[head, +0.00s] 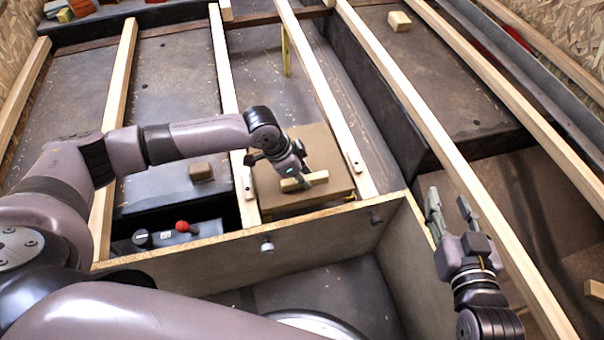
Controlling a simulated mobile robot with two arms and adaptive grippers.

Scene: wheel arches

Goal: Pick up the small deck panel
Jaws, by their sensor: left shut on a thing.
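The small deck panel (325,150) is a square brown board in the bay between two light wooden battens, just behind the front box wall. A pale wooden grip bar (317,178) sits on its top. My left gripper (298,183) reaches in from the left and is shut on this bar; the fingers partly hide it. The panel looks about level; I cannot tell whether it rests on its supports or hangs slightly above them. My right gripper (451,203) is open and empty at the right, in front of the panel and over the box's right edge.
Long wooden battens (393,75) run front to back across dark wheel arches. Left of the panel is an open bay with a red knob (182,226). A small wooden block (201,171) lies beside it. Another block (399,21) is at the back. The front box (330,245) looks mostly empty.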

